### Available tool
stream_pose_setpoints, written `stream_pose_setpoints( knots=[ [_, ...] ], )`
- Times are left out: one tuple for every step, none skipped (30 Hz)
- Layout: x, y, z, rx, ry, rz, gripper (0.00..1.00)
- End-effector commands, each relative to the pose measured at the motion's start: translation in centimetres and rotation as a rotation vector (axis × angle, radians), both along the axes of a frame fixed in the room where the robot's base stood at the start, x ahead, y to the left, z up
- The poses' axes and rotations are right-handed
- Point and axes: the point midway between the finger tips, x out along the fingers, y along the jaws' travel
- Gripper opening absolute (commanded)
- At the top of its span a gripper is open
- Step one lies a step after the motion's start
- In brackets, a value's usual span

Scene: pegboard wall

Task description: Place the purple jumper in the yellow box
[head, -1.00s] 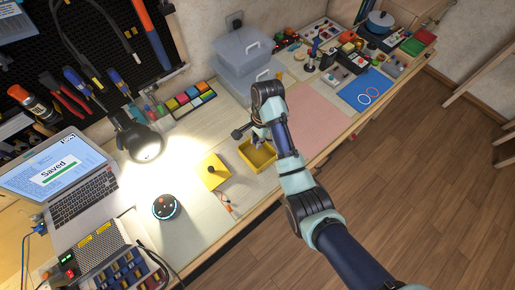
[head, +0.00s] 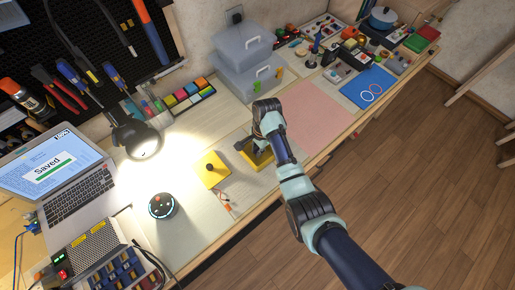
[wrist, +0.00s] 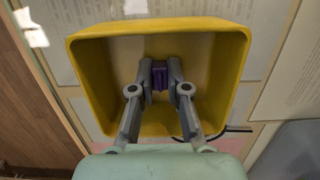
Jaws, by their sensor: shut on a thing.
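The yellow box (wrist: 236,75) is an open, square-mouthed bin that fills the middle of the wrist view. It also shows on the bench in the head view (head: 265,164), partly hidden by my arm. My gripper (wrist: 159,80) points down through the box's opening, with its fingers inside the walls. It is shut on the purple jumper (wrist: 159,84), a small dark purple block between the fingertips. I cannot tell whether the jumper touches the box floor. In the head view my gripper (head: 258,148) is over the box and the jumper cannot be made out.
A yellow block with a dark knob (head: 212,170) and a round dark device (head: 161,206) stand left of the box. Stacked grey bins (head: 247,75) are behind it. A pink mat (head: 312,115) lies to the right, and my forearm crosses the bench's front edge.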

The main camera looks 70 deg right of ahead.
Motion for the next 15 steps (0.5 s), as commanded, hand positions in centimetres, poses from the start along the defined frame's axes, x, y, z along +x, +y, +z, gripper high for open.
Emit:
stream_pose_setpoints(
  knots=[
    [-0.01,0.01,-0.22,0.001,0.001,0.0,0.0],
    [-0.01,0.0,-0.19,0.0,0.0,0.0,0.18],
    [-0.01,0.01,-0.16,0.0,0.0,0.0,0.25],
    [-0.01,0.01,-0.16,0.0,0.0,0.0,0.3],
    [-0.01,0.01,-0.16,0.0,0.0,0.0,0.35],
    [-0.01,0.01,-0.16,0.0,0.0,0.0,0.4],
    [-0.01,0.01,-0.16,0.0,0.0,0.0,0.4],
    [-0.01,0.01,-0.15,0.0,0.0,0.0,0.4],
    [-0.01,0.01,-0.15,0.0,0.0,0.0,0.4],
    [-0.01,0.01,-0.15,0.0,0.0,0.0,0.4],
    [-0.01,0.01,-0.15,0.0,0.0,0.0,0.4],
    [-0.01,0.01,-0.15,0.0,0.0,0.0,0.4],
    [-0.01,0.01,-0.14,0.0,0.0,0.0,0.4],
    [-0.01,0.0,-0.11,0.0,0.0,0.0,0.4],
    [0.0,0.0,0.04,0.0,0.0,0.0,0.4]
  ],
)
